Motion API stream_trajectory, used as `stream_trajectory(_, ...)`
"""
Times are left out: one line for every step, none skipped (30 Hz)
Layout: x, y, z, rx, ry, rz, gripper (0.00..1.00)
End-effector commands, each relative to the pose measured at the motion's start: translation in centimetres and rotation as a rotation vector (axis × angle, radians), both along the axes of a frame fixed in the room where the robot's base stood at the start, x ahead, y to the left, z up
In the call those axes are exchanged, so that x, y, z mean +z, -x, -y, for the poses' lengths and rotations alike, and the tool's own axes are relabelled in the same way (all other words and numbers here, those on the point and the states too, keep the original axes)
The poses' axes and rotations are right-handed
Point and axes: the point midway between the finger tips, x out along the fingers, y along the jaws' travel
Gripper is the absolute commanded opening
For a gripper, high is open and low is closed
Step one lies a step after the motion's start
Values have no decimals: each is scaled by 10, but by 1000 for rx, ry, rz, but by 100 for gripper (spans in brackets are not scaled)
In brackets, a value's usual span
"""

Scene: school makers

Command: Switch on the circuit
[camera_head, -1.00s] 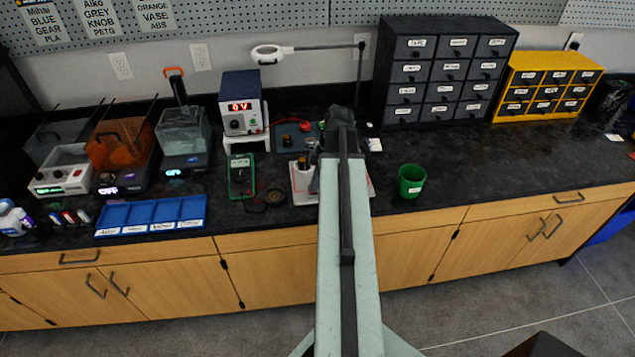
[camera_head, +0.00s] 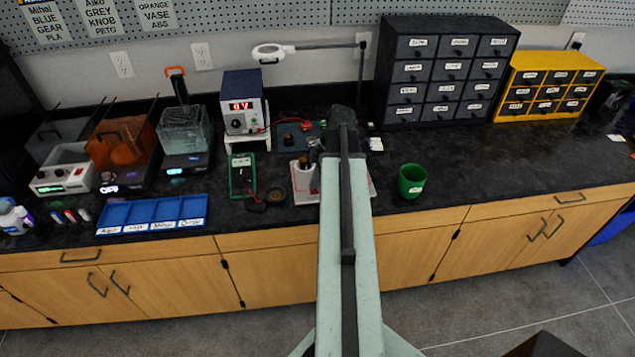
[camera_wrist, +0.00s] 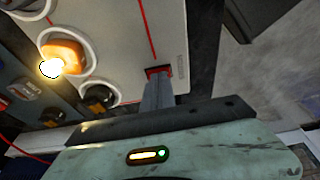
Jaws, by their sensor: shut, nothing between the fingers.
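The circuit board (camera_wrist: 115,20) is a white panel with red lines in the wrist view. A lamp (camera_wrist: 50,68) in an orange holder glows on it at the left. A small red switch (camera_wrist: 153,71) sits near the board's edge. My gripper (camera_wrist: 158,80) is shut and empty, its tips at the switch, apparently touching it and hiding part of it. In the head view the board (camera_head: 305,197) shows beside my arm, which hides most of it and the gripper.
A power supply (camera_head: 243,88) with a red display stands behind a green multimeter (camera_head: 240,182). A green cup (camera_head: 411,180) stands right of the board. Dark drawers (camera_head: 445,72) stand behind. A blue tray (camera_head: 150,214) lies at left. Counter is clear right of the cup.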

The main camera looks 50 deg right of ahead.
Motion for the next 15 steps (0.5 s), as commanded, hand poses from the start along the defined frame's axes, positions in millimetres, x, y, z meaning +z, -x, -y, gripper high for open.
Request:
stream_trajectory(1,-2,2,0,0,0,0)
stream_trajectory(1,-3,2,0,0,0,0)
stream_trajectory(1,-3,2,0,0,0,0)
stream_trajectory(1,-3,2,0,0,0,0)
stream_trajectory(1,-3,2,0,0,0,0)
stream_trajectory(1,-3,2,0,0,0,0)
stream_trajectory(1,-3,2,0,0,0,0)
stream_trajectory(1,-3,2,0,0,0,0)
stream_trajectory(1,-3,2,0,0,0,0)
stream_trajectory(1,-3,2,0,0,0,0)
stream_trajectory(1,-2,2,0,0,0,0)
stream_trajectory(2,-2,2,0,0,0,0)
stream_trajectory(4,-2,2,0,0,0,0)
stream_trajectory(5,-2,2,0,0,0,0)
stream_trajectory(9,-2,1,1,0,0,0)
